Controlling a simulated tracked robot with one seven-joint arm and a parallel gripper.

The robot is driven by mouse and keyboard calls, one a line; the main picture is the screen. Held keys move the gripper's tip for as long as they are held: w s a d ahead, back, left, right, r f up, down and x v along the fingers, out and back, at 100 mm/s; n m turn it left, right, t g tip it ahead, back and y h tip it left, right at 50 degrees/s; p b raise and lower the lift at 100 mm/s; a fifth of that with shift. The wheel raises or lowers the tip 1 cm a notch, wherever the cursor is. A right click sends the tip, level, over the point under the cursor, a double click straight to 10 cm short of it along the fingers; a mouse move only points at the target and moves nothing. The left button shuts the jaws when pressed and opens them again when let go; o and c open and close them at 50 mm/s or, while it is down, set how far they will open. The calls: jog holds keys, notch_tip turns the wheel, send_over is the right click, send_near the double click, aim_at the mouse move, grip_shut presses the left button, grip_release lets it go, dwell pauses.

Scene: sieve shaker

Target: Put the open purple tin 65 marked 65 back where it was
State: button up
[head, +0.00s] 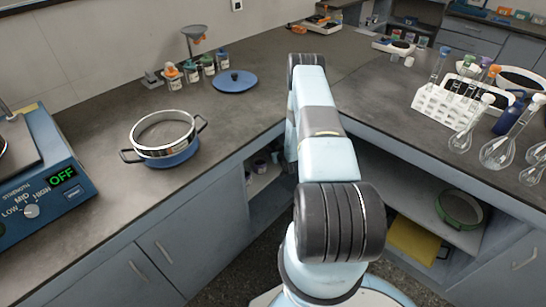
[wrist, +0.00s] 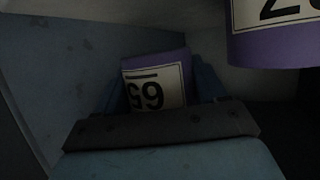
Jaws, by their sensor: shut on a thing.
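In the wrist view the purple tin marked 65 (wrist: 157,67) sits between the fingers of my gripper (wrist: 160,92), with its pale label showing upside down. My gripper is shut on it. The tin's opening does not show clearly, and the lower part is hidden behind the dark palm. In the head view my arm hides the gripper and this tin. A second purple tin (wrist: 270,51) with a partly cut-off label stands close by at the upper right of the wrist view.
A blue-grey panel (wrist: 55,80) lies close on the left of the wrist view. In the head view, small containers stand on an open shelf (head: 262,185) under the left counter. A sieve (head: 163,134) on a blue pan and a shaker reading OFF (head: 40,180) stand on the counter.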

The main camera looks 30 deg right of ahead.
jog(key=shift+w+d+f, duration=0.3)
jog(key=shift+f, duration=0.25)
jog(key=shift+w+d+f, duration=0.25)
jog(key=shift+f, duration=1.75)
jog(key=shift+w, duration=0.1)
jog(key=o, duration=1.1)
jog(key=v, duration=1.2)
